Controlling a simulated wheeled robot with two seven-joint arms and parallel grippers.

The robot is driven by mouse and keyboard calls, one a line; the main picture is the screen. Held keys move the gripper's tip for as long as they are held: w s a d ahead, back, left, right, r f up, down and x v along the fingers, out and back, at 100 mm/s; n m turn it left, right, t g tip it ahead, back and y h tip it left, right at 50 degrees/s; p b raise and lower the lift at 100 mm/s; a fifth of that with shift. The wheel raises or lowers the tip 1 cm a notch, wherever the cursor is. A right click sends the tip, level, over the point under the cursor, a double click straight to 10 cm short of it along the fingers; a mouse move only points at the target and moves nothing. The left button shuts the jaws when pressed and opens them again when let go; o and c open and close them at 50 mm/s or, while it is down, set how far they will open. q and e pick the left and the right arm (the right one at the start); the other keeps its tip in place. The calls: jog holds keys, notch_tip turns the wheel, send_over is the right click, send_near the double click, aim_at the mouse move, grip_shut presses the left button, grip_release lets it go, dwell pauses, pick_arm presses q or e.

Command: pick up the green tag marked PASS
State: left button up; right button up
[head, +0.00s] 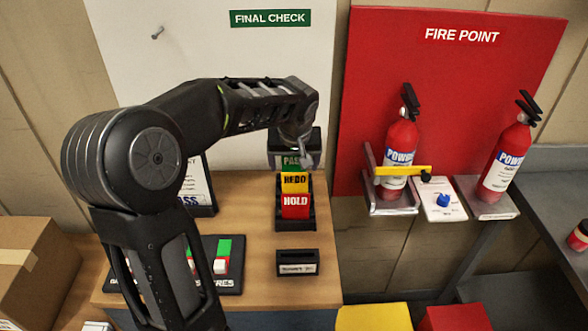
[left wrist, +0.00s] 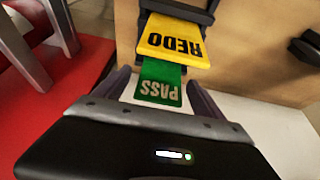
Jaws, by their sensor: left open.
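The green PASS tag (head: 291,168) stands at the back of a black rack (head: 310,218), behind the yellow REDO tag (head: 294,183) and the red HOLD tag (head: 295,206). My left gripper (head: 296,158) is over the rack's back end and partly covers the green tag. In the left wrist view, the green PASS tag (left wrist: 160,82) shows between the two open fingers (left wrist: 160,92), with a gap on each side. The yellow REDO tag (left wrist: 172,40) is just beyond it. My right gripper is not in view.
A small black labelled holder (head: 297,263) stands in front of the rack on the wooden table (head: 262,292). A framed sign (head: 199,190) and a board with coloured blocks (head: 230,280) are to the left. Fire extinguishers (head: 401,150) stand at the right.

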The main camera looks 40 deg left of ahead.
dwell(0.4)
pick_arm(q)
jog(key=c, duration=1.4)
notch_tip(320, 180, up, 10)
jog(key=shift+r+b, duration=0.1)
jog(key=shift+b, duration=0.25)
